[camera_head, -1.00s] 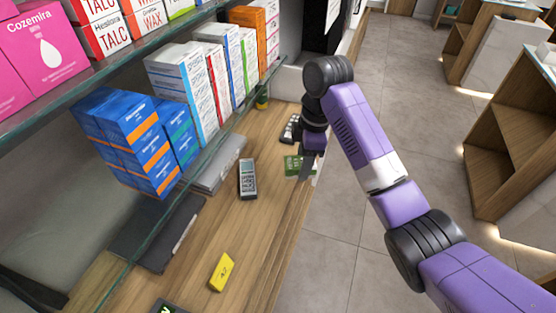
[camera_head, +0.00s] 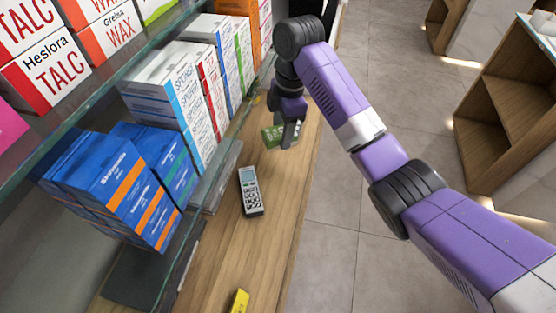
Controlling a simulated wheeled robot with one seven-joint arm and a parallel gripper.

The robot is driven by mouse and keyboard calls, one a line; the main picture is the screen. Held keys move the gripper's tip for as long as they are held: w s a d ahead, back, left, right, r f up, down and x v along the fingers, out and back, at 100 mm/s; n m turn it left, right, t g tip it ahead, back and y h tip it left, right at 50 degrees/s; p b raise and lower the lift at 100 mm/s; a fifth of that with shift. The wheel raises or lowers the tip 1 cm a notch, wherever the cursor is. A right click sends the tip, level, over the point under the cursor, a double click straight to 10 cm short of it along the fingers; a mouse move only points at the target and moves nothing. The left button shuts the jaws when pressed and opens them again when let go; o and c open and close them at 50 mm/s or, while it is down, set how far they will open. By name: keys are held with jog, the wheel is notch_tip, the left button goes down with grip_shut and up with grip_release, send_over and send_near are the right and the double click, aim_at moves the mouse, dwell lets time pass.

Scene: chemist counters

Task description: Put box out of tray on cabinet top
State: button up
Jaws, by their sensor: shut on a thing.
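My gripper (camera_head: 290,138) is shut on a small green box (camera_head: 273,136) with pale markings, low over the wooden cabinet top (camera_head: 226,250). The gripper points down, and its fingers partly cover the box. I cannot tell whether the box touches the wood. A grey tray-like slab (camera_head: 224,172) lies along the shelf side of the top, and a dark flat slab (camera_head: 150,280) lies nearer. I cannot tell which of them, if either, is the tray.
A grey handset with keys (camera_head: 250,192) lies on the wood, and a yellow box (camera_head: 240,301) lies nearer. A glass shelf with blue boxes (camera_head: 125,190) and white boxes (camera_head: 180,95) overhangs the left. Bare wood lies between handset and yellow box. Floor (camera_head: 345,215) is right.

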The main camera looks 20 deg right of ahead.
jog(key=shift+d+f+n, duration=0.15)
jog(key=shift+d+n, duration=0.05)
jog(key=shift+n, duration=0.7)
jog(key=b, duration=0.2)
send_over(281, 164)
jog(key=f, duration=0.5)
jog(key=shift+d, duration=0.3)
jog(key=shift+f+p, duration=0.6)
jog(key=shift+f, duration=1.75)
jog(key=shift+f, duration=0.2)
jog(key=o, duration=1.4)
jog(key=shift+c, duration=0.2)
jog(key=r, duration=0.4)
jog(key=d+r, duration=0.1)
jog(key=r, duration=0.3)
jog(key=r+p, duration=0.1)
jog(key=r, duration=0.3)
jog(key=shift+w+d+r, duration=0.1)
jog(key=shift+d+r, duration=0.1)
jog(key=shift+d, duration=0.05)
jog(key=shift+f, duration=0.1)
